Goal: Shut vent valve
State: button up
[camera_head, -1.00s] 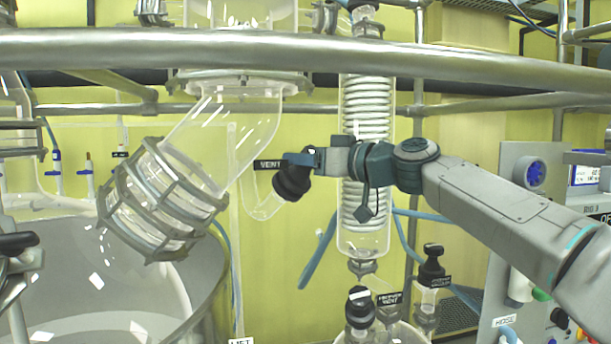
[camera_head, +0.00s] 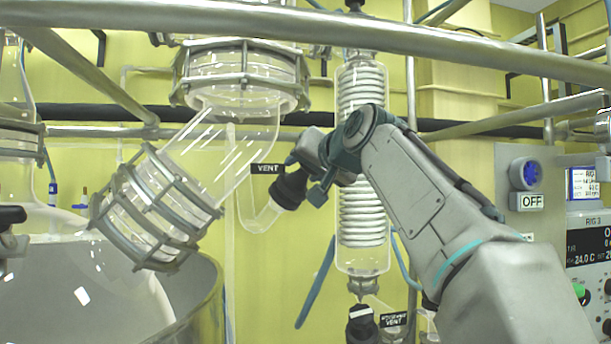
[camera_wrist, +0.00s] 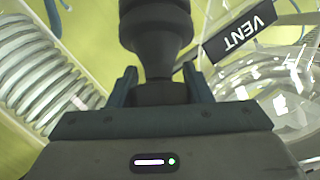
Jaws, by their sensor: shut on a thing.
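The vent valve has a black knob (camera_head: 289,188) on a short glass side tube (camera_head: 258,219), beside a black tag reading VENT (camera_head: 267,169). My gripper (camera_head: 304,178) reaches it from the right and is shut on the knob. In the wrist view the black knob (camera_wrist: 158,35) stands between the two fingers of my gripper (camera_wrist: 160,90), with the VENT tag (camera_wrist: 240,33) close on its right. The fingers hide part of the knob. I cannot tell from the frames how far the valve is turned.
A coiled glass condenser (camera_head: 361,150) stands right behind my gripper. A metal rail (camera_head: 330,25) crosses above. A caged glass joint (camera_head: 155,208) and a large vessel (camera_head: 100,290) are at left. A receiver vent knob (camera_head: 361,325) is below. A control panel (camera_head: 590,270) is at right.

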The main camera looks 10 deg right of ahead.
jog(key=shift+r+m+g+h+p, duration=0.1)
jog(key=shift+m+g+h+p, duration=0.2)
jog(key=shift+m+h+p, duration=0.7)
jog(key=m+h+p, duration=0.1)
jog(key=m+p, duration=0.1)
jog(key=shift+g+p, duration=0.3)
jog(key=shift+p, duration=0.1)
jog(key=m+h+p, duration=0.1)
jog(key=m+p, duration=0.1)
jog(key=p, duration=0.2)
jog(key=shift+d+g, duration=0.1)
jog(key=shift+g, duration=0.3)
jog(key=shift+m+h, duration=0.3)
jog(key=shift+h, duration=0.1)
jog(key=shift+d+f+m+p, duration=0.1)
jog(key=shift+f+m+p, duration=0.25)
jog(key=shift+p, duration=0.45)
jog(key=o, duration=1)
jog(key=shift+f+b, duration=0.15)
jog(key=shift+b, duration=0.55)
